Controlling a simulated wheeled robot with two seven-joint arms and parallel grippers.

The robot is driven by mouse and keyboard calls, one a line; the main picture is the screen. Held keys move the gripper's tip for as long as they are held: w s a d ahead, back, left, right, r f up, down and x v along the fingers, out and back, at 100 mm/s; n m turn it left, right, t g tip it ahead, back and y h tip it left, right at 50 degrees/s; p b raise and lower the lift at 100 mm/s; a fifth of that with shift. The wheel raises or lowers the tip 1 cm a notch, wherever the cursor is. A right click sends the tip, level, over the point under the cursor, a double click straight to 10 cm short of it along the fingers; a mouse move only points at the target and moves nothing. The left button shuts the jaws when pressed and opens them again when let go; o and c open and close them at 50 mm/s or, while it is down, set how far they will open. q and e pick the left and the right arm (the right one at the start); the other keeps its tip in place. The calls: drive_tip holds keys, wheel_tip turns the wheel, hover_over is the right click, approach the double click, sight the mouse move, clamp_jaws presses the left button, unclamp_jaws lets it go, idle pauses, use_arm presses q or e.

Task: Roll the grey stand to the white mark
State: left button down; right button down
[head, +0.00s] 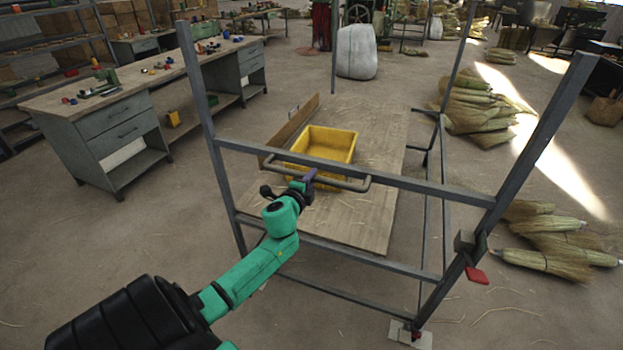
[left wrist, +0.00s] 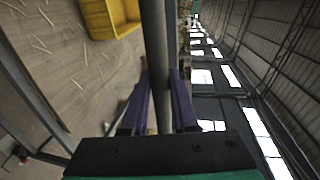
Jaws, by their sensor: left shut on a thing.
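The grey stand (head: 352,167) is a frame of metal bars with tall posts and a wooden deck (head: 370,210). It stands upright in front of me in the head view. A bar handle (head: 345,184) runs along its near crossbar. My left gripper (head: 308,180) is shut around this handle. In the left wrist view the purple fingers (left wrist: 158,105) lie on both sides of the grey bar (left wrist: 153,45). A whitish patch (head: 410,336) shows at the foot of the near right post; I cannot tell whether it is the white mark. My right gripper is not in view.
A yellow bin (head: 325,143) sits on the deck. A red tab (head: 477,275) hangs from the right post. Broom bundles (head: 550,245) lie right of the stand. A workbench (head: 125,120) stands at the left, a white sack (head: 356,52) behind. The floor between bench and stand is mostly clear.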

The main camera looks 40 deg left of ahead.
use_arm(q)
drive_tip(key=shift+f, duration=0.1)
drive_tip(key=c, duration=0.7)
unclamp_jaws()
drive_tip(key=shift+w, duration=0.1)
drive_tip(key=b+v, duration=0.1)
drive_tip(key=v, duration=1.3)
drive_tip(key=shift+s, duration=0.3)
